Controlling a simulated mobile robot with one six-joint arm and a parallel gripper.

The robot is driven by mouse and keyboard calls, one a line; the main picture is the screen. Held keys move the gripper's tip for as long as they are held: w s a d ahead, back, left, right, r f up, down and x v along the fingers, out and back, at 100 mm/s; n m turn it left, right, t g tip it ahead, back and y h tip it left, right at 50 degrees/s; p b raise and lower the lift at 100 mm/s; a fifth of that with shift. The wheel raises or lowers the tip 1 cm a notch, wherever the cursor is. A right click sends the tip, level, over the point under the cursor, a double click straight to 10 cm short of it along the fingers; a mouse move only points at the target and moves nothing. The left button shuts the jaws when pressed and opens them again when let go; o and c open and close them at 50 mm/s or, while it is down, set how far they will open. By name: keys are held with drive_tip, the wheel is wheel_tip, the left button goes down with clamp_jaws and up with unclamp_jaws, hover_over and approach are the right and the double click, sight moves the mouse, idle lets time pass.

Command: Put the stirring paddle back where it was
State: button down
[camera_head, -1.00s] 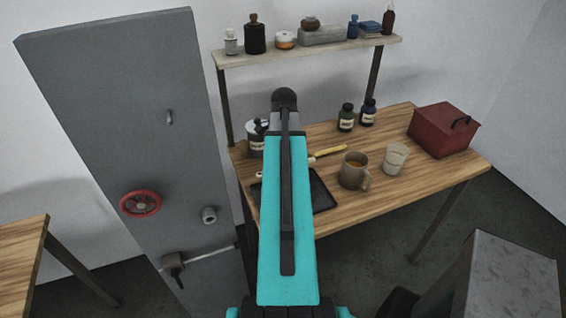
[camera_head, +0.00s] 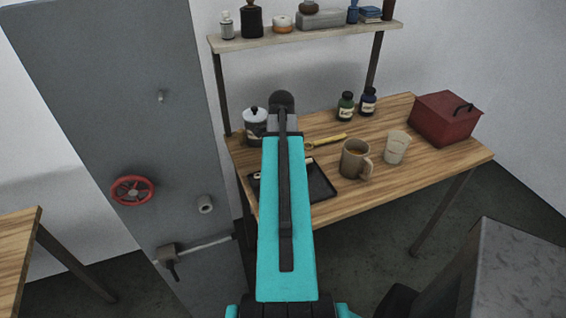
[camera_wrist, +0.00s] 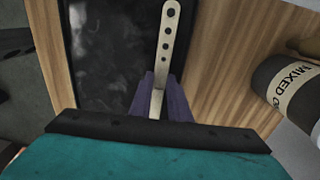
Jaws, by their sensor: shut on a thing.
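In the wrist view a pale metal strip with a row of holes, the stirring paddle (camera_wrist: 169,40), stands out from between purple fingers. My gripper (camera_wrist: 160,92) is shut on its lower end. The paddle lies across the right part of the black tray (camera_wrist: 95,60) in that picture; I cannot tell whether it touches the tray. In the head view my own arm hides the gripper and most of the paddle. The tray (camera_head: 322,188) shows there on the wooden table (camera_head: 400,185), partly behind my arm.
A labelled jar (camera_head: 254,127) stands left of my arm and shows close at right in the wrist view (camera_wrist: 290,85). A mug (camera_head: 355,160), a beaker (camera_head: 396,147), a yellow-handled tool (camera_head: 328,141), two bottles (camera_head: 346,107) and a red box (camera_head: 445,120) stand or lie to the right.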

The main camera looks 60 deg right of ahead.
drive_tip(key=shift+f, duration=0.35)
drive_tip(key=shift+f+b, duration=0.4)
drive_tip(key=shift+f, duration=0.2)
idle(0.6)
drive_tip(key=c, duration=1.6)
unclamp_jaws()
drive_tip(key=shift+r, duration=0.2)
drive_tip(key=shift+a+r+b, duration=0.15)
drive_tip(key=shift+r+b, duration=1.5)
drive_tip(key=shift+r, duration=5.05)
